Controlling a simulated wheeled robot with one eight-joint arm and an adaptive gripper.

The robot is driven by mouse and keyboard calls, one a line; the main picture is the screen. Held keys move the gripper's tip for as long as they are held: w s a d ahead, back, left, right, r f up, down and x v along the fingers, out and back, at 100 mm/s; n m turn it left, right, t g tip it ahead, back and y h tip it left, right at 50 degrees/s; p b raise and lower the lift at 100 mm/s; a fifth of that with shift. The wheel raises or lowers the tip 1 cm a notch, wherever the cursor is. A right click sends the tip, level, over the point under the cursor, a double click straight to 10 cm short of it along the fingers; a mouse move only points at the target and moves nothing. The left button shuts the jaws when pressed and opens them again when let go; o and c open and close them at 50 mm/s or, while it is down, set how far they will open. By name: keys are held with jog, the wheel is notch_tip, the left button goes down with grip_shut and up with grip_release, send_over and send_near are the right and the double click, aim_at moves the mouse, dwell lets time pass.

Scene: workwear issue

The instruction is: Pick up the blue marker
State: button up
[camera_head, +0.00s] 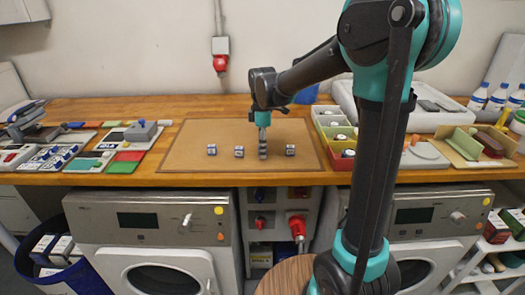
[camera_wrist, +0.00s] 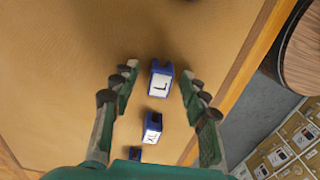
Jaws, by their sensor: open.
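Small blue size markers with white label faces stand in a row on the brown mat (camera_head: 190,135). In the wrist view, the blue marker lettered L (camera_wrist: 161,80) lies between my open fingers (camera_wrist: 160,72), with a gap on both sides. A blue marker lettered XL (camera_wrist: 152,127) is below it, and a third blue one (camera_wrist: 135,153) is partly cut off by my gripper body. In the head view, my gripper (camera_head: 262,150) points straight down among the row, with markers to its left (camera_head: 239,151), further left (camera_head: 211,149) and to its right (camera_head: 290,149).
A divided bin (camera_head: 320,118) with coloured compartments stands right of the mat. Coloured cards and boxes (camera_head: 125,162) cover the counter's left side. Bottles (camera_head: 497,97) stand at the far right. The mat behind the row is clear.

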jog(key=shift+c, duration=0.6)
jog(key=c, duration=0.7)
jog(key=shift+c, duration=0.2)
jog(key=shift+r, duration=0.15)
notch_tip(320, 180, up, 20)
